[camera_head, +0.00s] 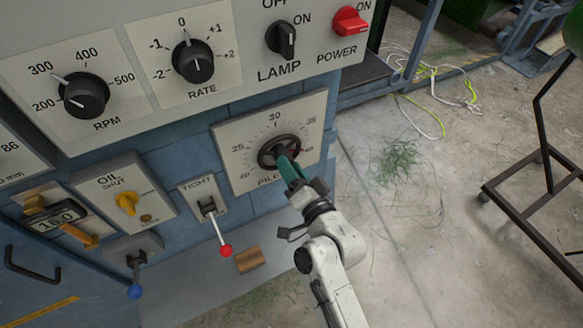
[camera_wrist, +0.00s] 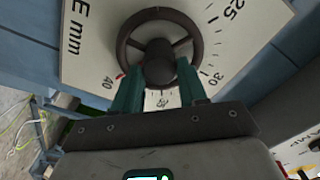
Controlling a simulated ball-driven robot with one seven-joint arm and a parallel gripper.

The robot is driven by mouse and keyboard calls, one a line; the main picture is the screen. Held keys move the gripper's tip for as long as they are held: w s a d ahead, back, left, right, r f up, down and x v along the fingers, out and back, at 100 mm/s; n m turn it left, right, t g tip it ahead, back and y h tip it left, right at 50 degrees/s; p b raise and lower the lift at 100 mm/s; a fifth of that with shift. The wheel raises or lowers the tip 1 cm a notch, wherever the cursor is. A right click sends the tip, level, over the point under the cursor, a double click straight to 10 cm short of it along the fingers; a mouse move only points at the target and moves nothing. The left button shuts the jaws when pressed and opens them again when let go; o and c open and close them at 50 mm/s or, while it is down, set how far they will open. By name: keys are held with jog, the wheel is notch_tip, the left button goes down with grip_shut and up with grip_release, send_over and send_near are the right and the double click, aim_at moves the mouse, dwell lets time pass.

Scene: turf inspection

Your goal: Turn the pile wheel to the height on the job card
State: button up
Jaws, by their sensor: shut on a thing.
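The pile wheel (camera_head: 265,154) is a dark, spoked handwheel on a pale plate (camera_head: 232,140) with a scale. In the wrist view the fingers (camera_wrist: 158,82) are shut on the hub of the pile wheel (camera_wrist: 160,14). A small red mark (camera_wrist: 120,76) shows at the wheel's edge next to the 40. The fingers hide part of the lower rim and scale. I cannot make out a job card.
Above are the RPM knob (camera_head: 84,96), RATE knob (camera_head: 193,62), LAMP switch (camera_head: 282,40) and red POWER switch (camera_head: 350,21). A red-tipped lever (camera_head: 218,228) stands left of my arm. A wooden block (camera_head: 249,260) lies below. A cart frame (camera_head: 540,200) stands right on open floor.

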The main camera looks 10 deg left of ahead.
jog(key=o, duration=1.1)
jog(key=shift+c, duration=0.2)
jog(key=shift+s+d, duration=0.1)
jog(key=b+v, duration=0.3)
jog(key=v, duration=0.7)
jog(key=shift+s+d, duration=0.25)
